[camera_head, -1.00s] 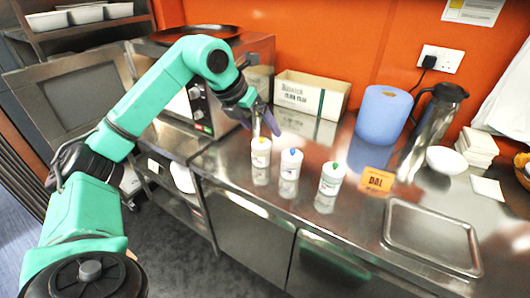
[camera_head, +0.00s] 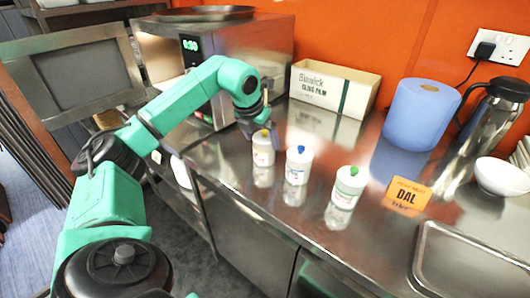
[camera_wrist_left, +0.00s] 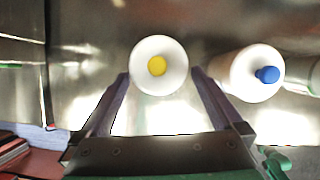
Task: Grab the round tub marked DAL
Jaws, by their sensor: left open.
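Three round white tubs stand upright in a row on the steel counter: one with a yellow cap (camera_head: 263,150), one with a blue cap (camera_head: 298,165) and one with a green cap (camera_head: 346,188). Their labels are too small to read. An orange card (camera_head: 407,196) reading DAL lies right of the green-capped tub. My left gripper (camera_head: 259,125) is open at the yellow-capped tub. In the left wrist view its fingers (camera_wrist_left: 160,76) point at the yellow-capped tub (camera_wrist_left: 143,84), one tip to each side; contact cannot be told. The blue-capped tub (camera_wrist_left: 246,75) is just outside the right finger. My right gripper is not in view.
A steel oven (camera_head: 160,60) and a cling film box (camera_head: 335,88) stand behind the tubs. A blue paper roll (camera_head: 421,115), a steel flask (camera_head: 483,130) and a white bowl (camera_head: 502,177) are to the right. A steel tray (camera_head: 425,258) lies at the front right.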

